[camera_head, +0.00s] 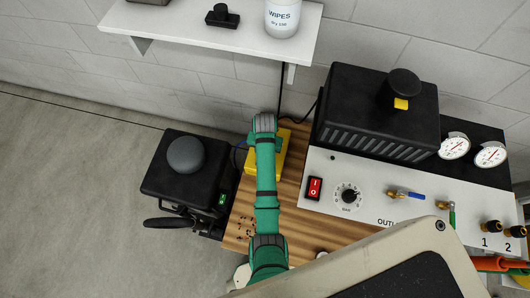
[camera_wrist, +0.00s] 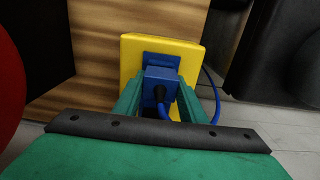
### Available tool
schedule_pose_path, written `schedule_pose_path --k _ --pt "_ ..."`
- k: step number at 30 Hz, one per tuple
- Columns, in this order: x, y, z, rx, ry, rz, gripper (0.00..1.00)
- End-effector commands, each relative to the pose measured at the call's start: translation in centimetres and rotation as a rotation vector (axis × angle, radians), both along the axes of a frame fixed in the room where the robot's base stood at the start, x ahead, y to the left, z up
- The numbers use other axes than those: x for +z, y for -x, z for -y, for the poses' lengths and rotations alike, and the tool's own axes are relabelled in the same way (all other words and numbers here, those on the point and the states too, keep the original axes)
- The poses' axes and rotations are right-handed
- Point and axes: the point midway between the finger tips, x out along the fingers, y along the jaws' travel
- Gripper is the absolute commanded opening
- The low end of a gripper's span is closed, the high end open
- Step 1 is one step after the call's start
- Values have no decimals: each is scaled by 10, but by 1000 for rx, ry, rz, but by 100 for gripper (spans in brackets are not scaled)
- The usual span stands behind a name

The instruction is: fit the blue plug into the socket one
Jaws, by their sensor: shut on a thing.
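The blue plug (camera_wrist: 160,92) is gripped between the green fingers of my gripper (camera_wrist: 159,100), with its cable end towards the wrist camera. Its blue cable (camera_wrist: 214,92) loops round to the right. Directly in front of the plug is a yellow box (camera_wrist: 131,65) with a dark blue socket face (camera_wrist: 162,59), partly hidden by the plug. Whether the plug touches or enters it cannot be told. I see no number on it. In the head view the yellow box (camera_head: 291,152) is mostly behind my green arm, and the fingers and plug are hidden.
A black machine (camera_head: 180,173) stands to the left. A black ribbed unit (camera_head: 372,110) and a white control panel (camera_head: 375,200) with outlets marked 1 and 2 are to the right. A white shelf (camera_head: 220,28) overhangs behind. Floor at far left is clear.

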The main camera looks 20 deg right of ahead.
Motion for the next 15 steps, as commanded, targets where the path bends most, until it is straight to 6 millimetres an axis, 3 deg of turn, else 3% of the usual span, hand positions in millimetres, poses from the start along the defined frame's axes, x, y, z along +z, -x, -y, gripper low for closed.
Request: schedule_pose_path --k 15 --pt "-11 0 0 0 0 0 13"
